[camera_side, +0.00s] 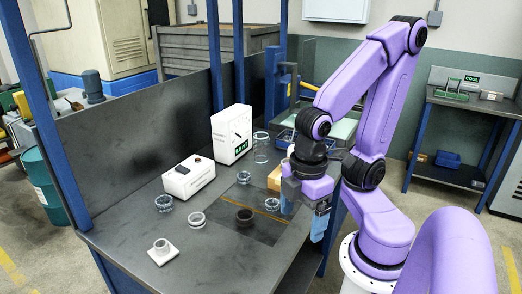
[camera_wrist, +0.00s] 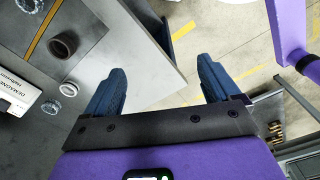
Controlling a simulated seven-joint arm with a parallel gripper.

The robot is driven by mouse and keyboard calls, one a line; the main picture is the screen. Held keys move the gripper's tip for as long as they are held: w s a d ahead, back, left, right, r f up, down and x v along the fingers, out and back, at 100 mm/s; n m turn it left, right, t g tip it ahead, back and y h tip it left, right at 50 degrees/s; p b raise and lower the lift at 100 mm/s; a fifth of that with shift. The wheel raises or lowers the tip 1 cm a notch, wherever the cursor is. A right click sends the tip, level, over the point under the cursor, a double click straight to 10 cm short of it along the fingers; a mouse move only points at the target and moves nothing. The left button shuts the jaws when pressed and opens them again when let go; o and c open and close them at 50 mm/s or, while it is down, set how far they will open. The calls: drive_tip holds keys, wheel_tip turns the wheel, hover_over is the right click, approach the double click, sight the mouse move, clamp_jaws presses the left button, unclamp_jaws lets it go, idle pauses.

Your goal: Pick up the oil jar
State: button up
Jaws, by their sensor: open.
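A tall clear glass jar (camera_side: 261,147) stands upright at the back of the bench, right of the white display box; it may be the oil jar, but I see no label on it. A short dark brown open cup or ring (camera_side: 245,217) sits mid-bench and also shows in the wrist view (camera_wrist: 64,44). My gripper (camera_side: 303,213) is open and empty, fingers pointing down near the bench's right edge, apart from both. In the wrist view my gripper (camera_wrist: 160,80) has bench edge and floor between its fingers.
Several clear rings (camera_side: 164,203) lie on the grey bench (camera_side: 215,265). A white display box (camera_side: 231,134) and a low white device (camera_side: 188,177) stand at the back. A ring sits on a white square base (camera_side: 162,257) at the front left. A dark panel (camera_side: 130,137) borders the bench.

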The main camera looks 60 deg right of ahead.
drive_tip(key=shift+w, duration=0.1)
drive_tip(key=w+d+f+n+t+h, duration=0.2)
drive_tip(key=w+d+n+t+h, duration=0.3)
drive_tip(key=w+d+h, duration=1.35)
drive_tip(key=n+y, duration=0.5)
drive_tip(key=y, duration=0.1)
approach(261, 136)
drive_tip(key=shift+t, duration=0.3)
drive_tip(key=shift+s+x, duration=0.15)
drive_tip(key=shift+x, duration=2.1)
drive_tip(key=shift+s+x, duration=0.1)
drive_tip(key=shift+x, duration=2.2)
drive_tip(key=shift+d, duration=0.1)
drive_tip(key=c, duration=1.3)
